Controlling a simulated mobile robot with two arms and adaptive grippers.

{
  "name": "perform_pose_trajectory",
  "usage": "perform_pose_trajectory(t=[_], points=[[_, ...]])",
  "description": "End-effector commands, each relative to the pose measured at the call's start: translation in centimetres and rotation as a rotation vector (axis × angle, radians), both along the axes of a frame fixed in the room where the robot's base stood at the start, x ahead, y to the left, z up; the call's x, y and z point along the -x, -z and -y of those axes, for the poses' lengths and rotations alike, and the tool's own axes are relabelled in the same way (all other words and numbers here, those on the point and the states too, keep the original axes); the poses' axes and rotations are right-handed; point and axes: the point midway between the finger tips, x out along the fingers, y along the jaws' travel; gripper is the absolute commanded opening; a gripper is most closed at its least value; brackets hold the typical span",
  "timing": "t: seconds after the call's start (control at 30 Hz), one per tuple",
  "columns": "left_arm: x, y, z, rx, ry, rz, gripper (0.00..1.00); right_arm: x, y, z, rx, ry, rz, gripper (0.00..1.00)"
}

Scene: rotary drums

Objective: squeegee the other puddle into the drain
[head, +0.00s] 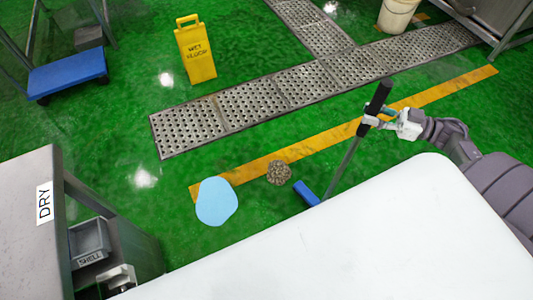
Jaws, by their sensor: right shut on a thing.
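A light blue puddle (216,202) lies on the green floor, over the near-left end of a yellow line. The drain (235,106) is a long perforated metal channel beyond that line, with a branch running to the back. My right gripper (373,121) is shut on the black grip of the squeegee (346,163). The squeegee's pole slants down to a blue head (306,193), right of the puddle and apart from it; the white surface in front may hide part of it. My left gripper (120,278) shows only partly at the bottom left; its fingers are unclear.
A brown grainy pile (279,172) lies between puddle and squeegee head. A yellow wet-floor sign (196,52) stands beyond the drain. A white bucket (395,16) stands at the back.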

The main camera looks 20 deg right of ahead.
Motion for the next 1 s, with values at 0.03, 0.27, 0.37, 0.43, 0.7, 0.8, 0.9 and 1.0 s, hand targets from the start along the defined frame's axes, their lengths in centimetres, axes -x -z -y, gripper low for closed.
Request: perform_pose_trajectory(t=[0.03,0.27,0.37,0.43,0.7,0.8,0.9,1.0], points=[[0.0,-0.7,-0.1,-0.002,0.001,0.000,0.40,0.6,-0.8,2.8,0.004,0.039,-0.004,0.00],[0.0,-1.8,-0.5,-0.006,0.001,0.000,0.40,3.9,-3.8,13.3,0.007,0.214,-0.001,0.00],[0.0,-2.2,-0.5,-0.006,0.001,-0.001,0.40,5.4,-5.6,17.1,0.008,0.285,0.000,0.00],[0.0,-2.5,-0.6,-0.006,0.001,-0.001,0.40,6.3,-7.0,19.4,0.007,0.330,0.000,0.00],[0.0,-3.2,-0.6,-0.007,0.001,0.000,0.40,9.2,-11.7,25.5,0.003,0.460,0.002,0.00],[0.0,-3.3,-0.6,-0.007,0.001,0.000,0.40,9.9,-12.9,26.7,0.001,0.487,0.002,0.00],[0.0,-3.4,-0.6,-0.007,0.001,0.000,0.40,10.4,-13.6,27.5,-0.001,0.505,0.002,0.00],[0.0,-3.4,-0.6,-0.007,0.001,0.000,0.40,10.5,-14.0,27.8,-0.002,0.512,0.004,0.00]])
